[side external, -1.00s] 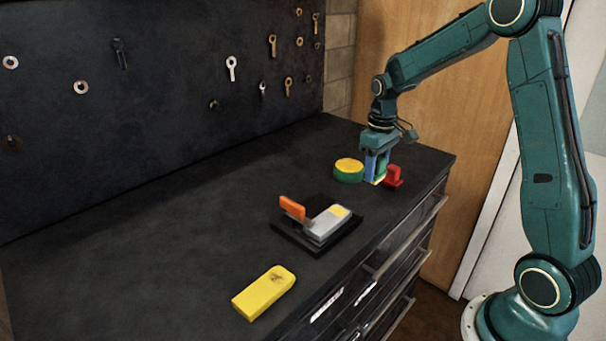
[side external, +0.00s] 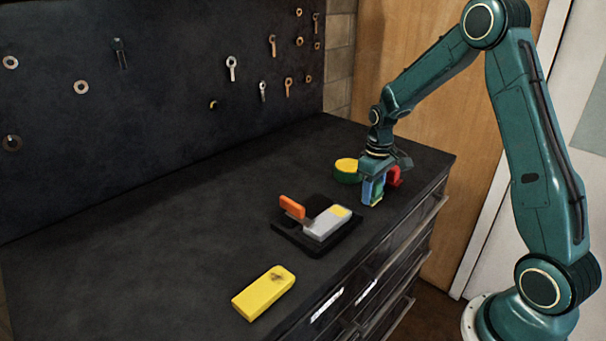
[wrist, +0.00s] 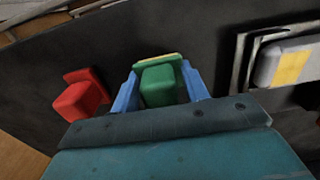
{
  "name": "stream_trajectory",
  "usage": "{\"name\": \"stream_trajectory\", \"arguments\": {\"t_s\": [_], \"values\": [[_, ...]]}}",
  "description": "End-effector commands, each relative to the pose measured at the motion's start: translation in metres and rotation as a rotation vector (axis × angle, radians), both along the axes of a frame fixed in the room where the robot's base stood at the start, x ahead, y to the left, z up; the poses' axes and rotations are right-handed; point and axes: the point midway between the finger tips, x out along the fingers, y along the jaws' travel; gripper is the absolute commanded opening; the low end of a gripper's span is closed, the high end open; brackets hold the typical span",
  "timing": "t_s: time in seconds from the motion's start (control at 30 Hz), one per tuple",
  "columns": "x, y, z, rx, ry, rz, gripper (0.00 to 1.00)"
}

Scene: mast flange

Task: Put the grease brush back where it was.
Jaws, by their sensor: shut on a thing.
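The grease brush (wrist: 158,86), a green block with a yellow edge, is between the blue fingers of my gripper (wrist: 160,74). My gripper (side external: 372,194) is shut on it and points down near the front edge of the bench, to the right of the black tray.
The black tray (side external: 288,242) holds an orange piece (side external: 292,207) and a grey block with a yellow patch (side external: 325,224). A yellow block with a dark smudge (side external: 263,292) lies at the front. Tools and rings hang on the dark back panel (side external: 160,130). The bench's left side is clear.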

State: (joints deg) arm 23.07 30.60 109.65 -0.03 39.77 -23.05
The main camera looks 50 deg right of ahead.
Motion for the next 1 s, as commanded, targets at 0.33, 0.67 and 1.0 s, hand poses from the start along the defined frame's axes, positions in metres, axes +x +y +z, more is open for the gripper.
{"name": "stream_trajectory", "arguments": {"t_s": [0.33, 0.67, 1.0], "values": [[0.0001, 0.0, -0.0022, 0.0, -0.001, 0.0, 0.24], [0.0001, 0.0, -0.0025, 0.0, 0.0, 0.0, 0.67], [0.0003, -0.0001, 0.0061, -0.001, -0.001, 0.0, 0.67]]}}
